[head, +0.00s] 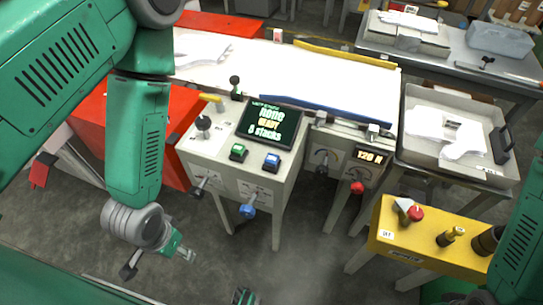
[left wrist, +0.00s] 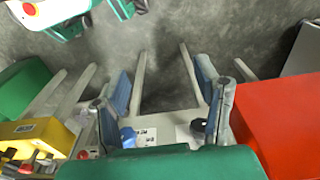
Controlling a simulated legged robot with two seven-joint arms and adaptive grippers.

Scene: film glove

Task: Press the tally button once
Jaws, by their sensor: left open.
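I cannot read which one is the tally button. My left gripper (head: 188,257) is low in front of the console, to its left, and touches neither button. In the left wrist view its two blue-grey fingers (left wrist: 163,85) are spread with nothing between them. My right arm shows at the right edge, but its gripper is not visible.
A blue-knobbed lever (head: 248,210) and a black-knobbed lever (head: 198,190) stick out of the console's front. A red cabinet (head: 178,115) stands left. A yellow box (head: 400,243) with a red button stands right. A grey tray (head: 410,170) is behind it. Open floor lies in front.

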